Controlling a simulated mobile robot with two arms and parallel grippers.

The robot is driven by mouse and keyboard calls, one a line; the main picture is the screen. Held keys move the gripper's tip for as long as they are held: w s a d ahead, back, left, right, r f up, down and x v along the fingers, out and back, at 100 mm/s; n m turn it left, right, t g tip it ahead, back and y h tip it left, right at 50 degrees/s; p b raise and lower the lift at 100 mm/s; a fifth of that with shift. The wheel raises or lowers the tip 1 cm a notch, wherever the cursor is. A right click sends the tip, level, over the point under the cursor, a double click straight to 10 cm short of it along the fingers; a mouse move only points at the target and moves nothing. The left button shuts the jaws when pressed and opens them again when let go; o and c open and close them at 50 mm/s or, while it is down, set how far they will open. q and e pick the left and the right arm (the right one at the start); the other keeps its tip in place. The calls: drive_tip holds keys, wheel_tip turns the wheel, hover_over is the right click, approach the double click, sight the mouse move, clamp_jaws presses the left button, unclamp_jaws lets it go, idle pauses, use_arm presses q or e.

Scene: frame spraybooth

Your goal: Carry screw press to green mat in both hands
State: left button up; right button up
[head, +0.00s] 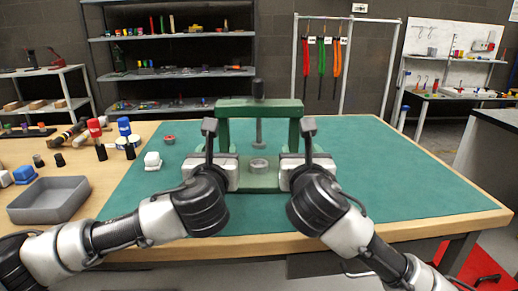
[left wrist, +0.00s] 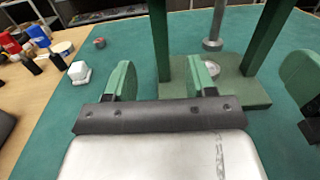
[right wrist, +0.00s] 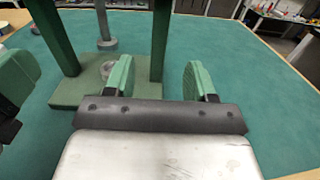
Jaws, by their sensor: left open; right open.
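The screw press (head: 259,107) is a green frame with two posts, a crossbar, a dark top knob, a grey screw and a flat base. It stands upright on the large green mat (head: 380,165). My left gripper (head: 226,160) is open at its left post; in the left wrist view the post (left wrist: 160,40) shows between the spread green fingers. My right gripper (head: 294,160) is open at the right post, which shows between its fingers in the right wrist view (right wrist: 160,40). I cannot tell whether the fingers touch the posts.
Left of the press, a white object (head: 152,161) and a small red item (head: 169,140) are on the mat. A grey tray (head: 48,200), bottles and tools lie on the wooden tabletop at left. The mat's right side is clear. Shelves (head: 175,70) stand behind.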

sight(223, 137)
use_arm(q)
drive_tip(key=w, duration=1.1)
drive_tip(key=shift+f, duration=0.1)
use_arm(e)
drive_tip(key=w, duration=1.1)
drive_tip(key=shift+f, duration=0.1)
use_arm(q)
clamp_jaws()
use_arm(e)
clamp_jaws()
